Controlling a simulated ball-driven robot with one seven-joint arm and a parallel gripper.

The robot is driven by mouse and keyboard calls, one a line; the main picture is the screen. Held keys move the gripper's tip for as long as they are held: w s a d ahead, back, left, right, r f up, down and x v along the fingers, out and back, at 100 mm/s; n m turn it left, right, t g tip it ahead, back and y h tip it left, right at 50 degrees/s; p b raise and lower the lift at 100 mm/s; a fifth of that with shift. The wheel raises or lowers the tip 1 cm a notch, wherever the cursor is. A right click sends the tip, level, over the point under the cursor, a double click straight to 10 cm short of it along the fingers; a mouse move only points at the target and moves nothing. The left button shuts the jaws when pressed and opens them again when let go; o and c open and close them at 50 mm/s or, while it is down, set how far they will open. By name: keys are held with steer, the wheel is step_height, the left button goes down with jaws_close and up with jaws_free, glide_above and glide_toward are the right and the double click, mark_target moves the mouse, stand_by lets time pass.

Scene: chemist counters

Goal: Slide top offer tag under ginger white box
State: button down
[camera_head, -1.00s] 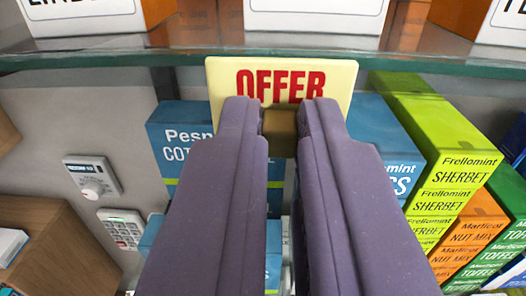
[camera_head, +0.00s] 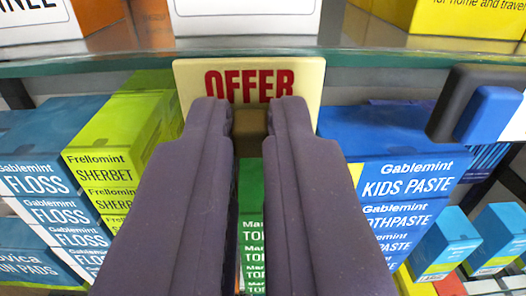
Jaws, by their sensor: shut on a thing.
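The cream offer tag (camera_head: 303,88) with red OFFER letters sits at the front edge of the upper glass shelf, upright and slightly tilted in view. My gripper (camera_head: 250,118) is shut on a brown grip piece of the tag at its lower middle. A white-fronted box (camera_head: 245,18) stands on the shelf directly above the tag. Its label is cut off by the top of the picture, so I cannot tell whether it is the ginger box.
The glass shelf edge (camera_head: 420,53) runs across the view. A box (camera_head: 38,20) ending in "NNEL" stands left above, a yellow box (camera_head: 470,18) right above. Below are green Sherbet boxes (camera_head: 105,165), blue Kids Paste boxes (camera_head: 410,175) and a dark-and-blue device (camera_head: 490,112) at right.

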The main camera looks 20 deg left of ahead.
steer(key=c, duration=1.2)
jaws_free()
steer(key=shift+o, duration=0.2)
steer(key=b+v, duration=0.2)
steer(key=v, duration=0.5)
steer(key=shift+s, duration=0.4)
steer(key=shift+d, duration=0.1)
